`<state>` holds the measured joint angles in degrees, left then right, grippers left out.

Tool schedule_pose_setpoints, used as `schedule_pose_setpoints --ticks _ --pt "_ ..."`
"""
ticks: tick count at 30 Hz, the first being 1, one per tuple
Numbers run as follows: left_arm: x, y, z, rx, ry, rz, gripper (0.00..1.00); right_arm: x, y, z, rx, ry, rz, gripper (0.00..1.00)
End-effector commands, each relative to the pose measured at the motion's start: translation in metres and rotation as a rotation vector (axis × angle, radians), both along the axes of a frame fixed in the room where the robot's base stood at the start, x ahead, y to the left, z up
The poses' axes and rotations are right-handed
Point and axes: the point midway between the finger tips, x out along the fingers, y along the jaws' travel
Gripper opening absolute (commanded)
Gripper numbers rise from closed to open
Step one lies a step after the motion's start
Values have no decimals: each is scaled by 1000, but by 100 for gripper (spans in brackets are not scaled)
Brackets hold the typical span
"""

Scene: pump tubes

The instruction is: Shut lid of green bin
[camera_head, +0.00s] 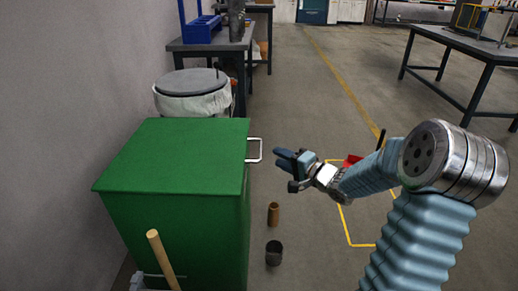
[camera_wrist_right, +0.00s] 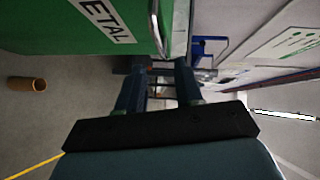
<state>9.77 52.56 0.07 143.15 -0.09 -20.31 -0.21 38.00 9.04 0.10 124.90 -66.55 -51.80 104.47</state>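The green bin (camera_head: 175,235) stands at the left by the wall. Its lid (camera_head: 180,155) lies flat across the top, with no gap that I can make out. A pale bar handle (camera_head: 255,150) sticks out from its right side. My right gripper (camera_head: 280,162) is just right of the handle, apart from it. In the right wrist view, the gripper (camera_wrist_right: 158,85) has its two fingers apart with nothing held between them. The bin (camera_wrist_right: 70,25) with its label and the metal handle (camera_wrist_right: 156,28) show beyond the fingertips. My left gripper is not in view.
A brown cylinder (camera_head: 273,214) and a dark cup (camera_head: 273,253) stand on the floor right of the bin. A wooden stick (camera_head: 162,258) leans in front of it. A lidded drum (camera_head: 192,92) stands behind. Floor to the right is mostly open.

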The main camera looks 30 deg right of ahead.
Motion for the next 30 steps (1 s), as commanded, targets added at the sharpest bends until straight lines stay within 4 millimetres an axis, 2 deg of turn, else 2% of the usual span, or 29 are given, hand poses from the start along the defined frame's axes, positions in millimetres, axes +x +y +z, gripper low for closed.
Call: schedule_pose_setpoints --ticks 1,6,12,18,25,30 --pt "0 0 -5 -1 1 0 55 13 4 -5 1 0 3 35" --pt "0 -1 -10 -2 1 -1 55 50 12 -10 0 -1 2 35" --pt "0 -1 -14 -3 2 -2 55 81 19 -13 0 1 0 35" --pt "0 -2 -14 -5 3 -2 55 91 21 -14 -1 2 -1 35" --pt "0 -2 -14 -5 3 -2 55 92 21 -14 -1 2 -1 35" --pt "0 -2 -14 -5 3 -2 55 92 21 -14 -1 2 -1 9"
